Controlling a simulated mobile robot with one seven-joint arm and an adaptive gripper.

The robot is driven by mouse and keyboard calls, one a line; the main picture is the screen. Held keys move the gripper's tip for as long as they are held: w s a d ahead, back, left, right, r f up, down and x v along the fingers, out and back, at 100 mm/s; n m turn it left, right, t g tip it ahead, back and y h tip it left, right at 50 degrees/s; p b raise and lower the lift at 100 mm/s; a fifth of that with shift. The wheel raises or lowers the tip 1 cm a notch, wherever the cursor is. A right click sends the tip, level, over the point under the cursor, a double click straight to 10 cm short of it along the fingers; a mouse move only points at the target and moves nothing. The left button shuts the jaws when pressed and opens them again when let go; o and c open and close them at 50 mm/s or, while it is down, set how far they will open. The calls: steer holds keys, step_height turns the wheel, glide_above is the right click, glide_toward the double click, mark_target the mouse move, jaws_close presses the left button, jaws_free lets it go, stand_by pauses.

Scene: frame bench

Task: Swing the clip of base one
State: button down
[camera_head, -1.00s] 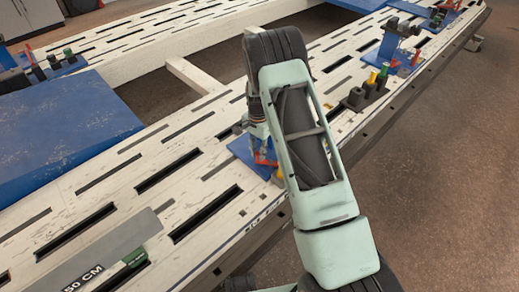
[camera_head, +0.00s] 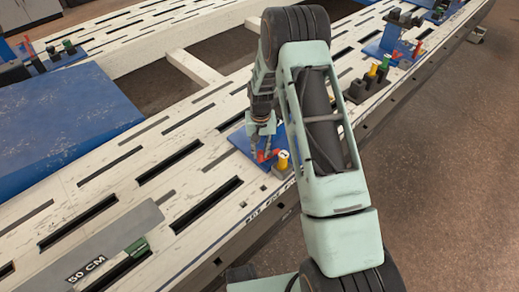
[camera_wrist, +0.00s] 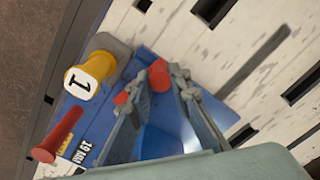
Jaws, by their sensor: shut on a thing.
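Base one is a blue plate (camera_head: 240,141) on the white bench's near edge, left of my arm. It carries a yellow peg (camera_head: 283,161), whose white cap marked 1 (camera_wrist: 81,84) shows in the wrist view. A red clip (camera_head: 266,156) sits beside the peg. In the wrist view a red piece of it (camera_wrist: 159,76) lies between my fingertips, and a longer red bar (camera_wrist: 57,134) lies at the lower left. My gripper (camera_wrist: 155,86) points down over the plate, closed on the red clip. My fingers hide part of the clip.
Another blue base (camera_head: 374,51) with red and yellow parts stands farther along the bench, with dark blocks (camera_head: 366,87) in front. A grey 50 CM ruler (camera_head: 118,243) and a green piece (camera_head: 137,246) lie at lower left. A large blue panel (camera_head: 60,125) lies at left.

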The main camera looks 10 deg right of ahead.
steer(key=shift+s+n, duration=0.1)
steer(key=shift+n, duration=0.2)
steer(key=c, duration=1.8)
jaws_free()
steer(key=shift+o, duration=0.2)
step_height(320, 180, up, 12)
